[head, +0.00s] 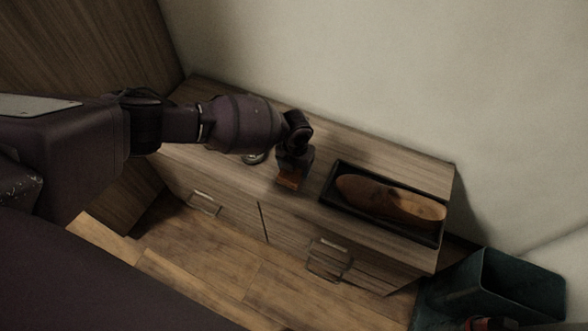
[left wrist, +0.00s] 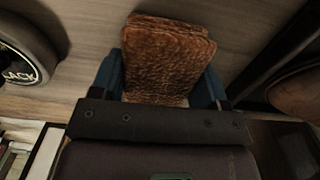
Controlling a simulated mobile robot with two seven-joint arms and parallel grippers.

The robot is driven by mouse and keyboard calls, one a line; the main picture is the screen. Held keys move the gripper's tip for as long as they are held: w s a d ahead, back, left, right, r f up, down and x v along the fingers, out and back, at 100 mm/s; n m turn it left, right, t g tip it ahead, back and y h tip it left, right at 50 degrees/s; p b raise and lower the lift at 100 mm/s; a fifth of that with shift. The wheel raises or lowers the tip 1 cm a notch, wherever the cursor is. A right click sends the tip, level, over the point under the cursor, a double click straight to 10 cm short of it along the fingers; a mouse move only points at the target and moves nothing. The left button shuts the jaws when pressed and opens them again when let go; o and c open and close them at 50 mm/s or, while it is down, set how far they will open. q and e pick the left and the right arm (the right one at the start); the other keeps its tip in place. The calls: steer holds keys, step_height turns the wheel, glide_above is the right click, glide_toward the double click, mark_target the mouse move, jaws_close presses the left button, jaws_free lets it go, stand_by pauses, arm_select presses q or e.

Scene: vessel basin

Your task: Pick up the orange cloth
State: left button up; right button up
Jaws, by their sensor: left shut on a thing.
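The orange cloth (left wrist: 168,58) is a folded, rough brown-orange piece in the left wrist view. It sits between the two blue fingers of my left gripper (left wrist: 165,85), which is shut on it. In the head view the cloth (head: 288,182) shows as a small orange patch under my left gripper (head: 291,172), near the front edge of the wooden cabinet (head: 384,156). I cannot tell whether the cloth still touches the cabinet top. My right gripper is not in view.
A black tray (head: 327,190) with a brown, elongated wooden object (head: 390,201) lies right of the gripper. A round dark item (left wrist: 24,58) with a "BLACK" label stands left of the cloth. A teal bin (head: 519,291) stands on the floor at right.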

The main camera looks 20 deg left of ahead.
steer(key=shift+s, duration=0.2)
arm_select(q)
steer(key=shift+r, duration=0.5)
step_height(320, 180, up, 5)
steer(key=shift+w+r+p, duration=0.1)
steer(key=shift+w+p, duration=0.05)
steer(key=shift+p, duration=0.75)
step_height(320, 180, up, 14)
steer(key=p, duration=0.3)
steer(key=shift+s, duration=0.2)
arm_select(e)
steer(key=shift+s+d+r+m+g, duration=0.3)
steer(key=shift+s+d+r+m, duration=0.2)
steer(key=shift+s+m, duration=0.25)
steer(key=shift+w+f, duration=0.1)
arm_select(q)
steer(key=shift+o, duration=1.4)
steer(key=shift+c, duration=1.1)
